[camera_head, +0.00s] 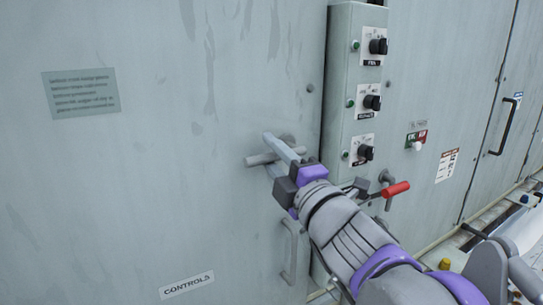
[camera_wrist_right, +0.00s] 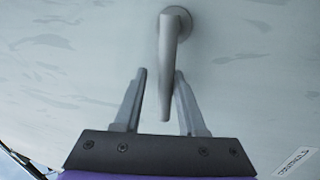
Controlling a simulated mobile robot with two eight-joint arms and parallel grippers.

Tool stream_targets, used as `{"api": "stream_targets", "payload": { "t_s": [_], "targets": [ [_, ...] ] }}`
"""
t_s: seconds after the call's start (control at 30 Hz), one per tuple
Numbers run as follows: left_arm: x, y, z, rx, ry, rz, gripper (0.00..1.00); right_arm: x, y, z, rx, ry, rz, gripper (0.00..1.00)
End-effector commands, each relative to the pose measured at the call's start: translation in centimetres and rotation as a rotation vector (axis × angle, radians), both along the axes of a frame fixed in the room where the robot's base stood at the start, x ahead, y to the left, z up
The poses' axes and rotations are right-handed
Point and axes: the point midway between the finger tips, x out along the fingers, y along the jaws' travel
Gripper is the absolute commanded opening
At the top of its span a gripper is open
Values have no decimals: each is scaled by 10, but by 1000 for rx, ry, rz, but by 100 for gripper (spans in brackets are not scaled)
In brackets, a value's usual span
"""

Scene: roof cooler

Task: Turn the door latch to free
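The door latch is a grey lever handle (camera_head: 257,159) on the pale cabinet door, lying roughly level in the head view. Its round mount shows behind the gripper. In the right wrist view the latch (camera_wrist_right: 170,40) reaches down from its mount, and its free end lies between my fingers. My right gripper (camera_head: 270,151) is at the latch with its fingers on either side of the lever. In the right wrist view the right gripper (camera_wrist_right: 160,71) is open, with a clear gap on the left. The lever is close to the right finger; I cannot tell whether they touch. My left gripper is out of view.
A control box (camera_head: 339,130) with several black knobs stands out to the right of the latch. A red-handled lever (camera_head: 396,189) is beside my right wrist. A grey pull handle (camera_head: 290,252) is below the latch.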

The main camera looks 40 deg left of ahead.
Motion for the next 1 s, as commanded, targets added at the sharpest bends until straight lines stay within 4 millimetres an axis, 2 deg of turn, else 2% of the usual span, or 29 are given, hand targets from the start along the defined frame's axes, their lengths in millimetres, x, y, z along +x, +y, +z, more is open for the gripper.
{"api": "stream_targets", "payload": {
  "t_s": [0.33, 0.43, 0.57, 0.8, 1.0],
  "targets": [
    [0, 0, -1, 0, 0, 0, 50, 0, -1, -3, -5, -2, -2, 51],
    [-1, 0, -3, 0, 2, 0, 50, -2, -7, -4, -5, -1, -3, 51],
    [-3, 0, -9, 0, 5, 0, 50, -10, -25, -9, -5, -1, -5, 51],
    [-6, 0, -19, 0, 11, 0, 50, -28, -69, -19, -5, -1, -5, 51],
    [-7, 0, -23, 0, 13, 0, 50, -38, -92, -23, -4, -1, -3, 51]
  ]
}}
